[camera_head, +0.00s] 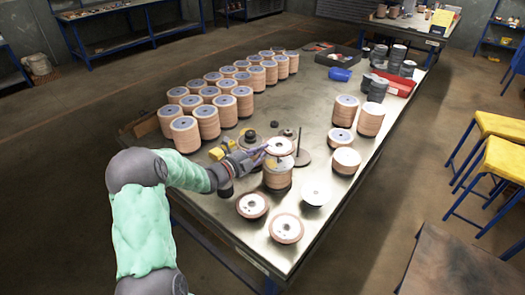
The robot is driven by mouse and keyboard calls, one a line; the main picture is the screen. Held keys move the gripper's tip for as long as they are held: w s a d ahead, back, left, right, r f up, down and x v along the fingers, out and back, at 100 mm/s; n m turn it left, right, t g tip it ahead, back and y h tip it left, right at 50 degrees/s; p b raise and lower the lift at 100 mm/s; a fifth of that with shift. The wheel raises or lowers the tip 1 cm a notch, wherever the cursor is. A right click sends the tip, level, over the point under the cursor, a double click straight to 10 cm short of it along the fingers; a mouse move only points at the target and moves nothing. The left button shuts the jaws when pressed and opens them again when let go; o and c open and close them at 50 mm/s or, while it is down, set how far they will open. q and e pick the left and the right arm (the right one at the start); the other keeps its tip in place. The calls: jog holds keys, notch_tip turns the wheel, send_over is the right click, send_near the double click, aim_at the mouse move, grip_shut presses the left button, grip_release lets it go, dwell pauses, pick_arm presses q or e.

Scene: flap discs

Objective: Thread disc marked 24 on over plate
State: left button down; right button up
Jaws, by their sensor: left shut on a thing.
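My left gripper (262,152) reaches in from the left over the metal table and is shut on the near-left edge of a pale flap disc (280,146). This disc is above or on top of a tan disc stack (277,177); I cannot tell whether they touch. A dark round plate with an upright thin rod (299,137) stands just behind and right of the disc, partly hidden by it. Any number marked on the discs is too small to read. My right gripper is not in view.
Many tan disc stacks (205,118) fill the table's far left. Single discs (286,229) lie at the near end, and a pale disc (316,192) lies right of the stack. A blue bin (340,74) and red tray (399,88) are farther back. Yellow stools (505,158) stand right.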

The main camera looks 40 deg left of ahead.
pick_arm(q)
jog(key=shift+f, duration=0.3)
dwell(0.4)
jog(key=shift+p, duration=0.35)
jog(key=shift+f+b, duration=0.35)
jog(key=shift+f, duration=1.3)
dwell(0.8)
jog(key=shift+f+b, duration=0.3)
jog(key=shift+f, duration=0.8)
jog(key=c, duration=1.2)
grip_release()
jog(key=shift+c, duration=0.2)
jog(key=shift+d+f, duration=0.1)
jog(key=shift+f, duration=0.05)
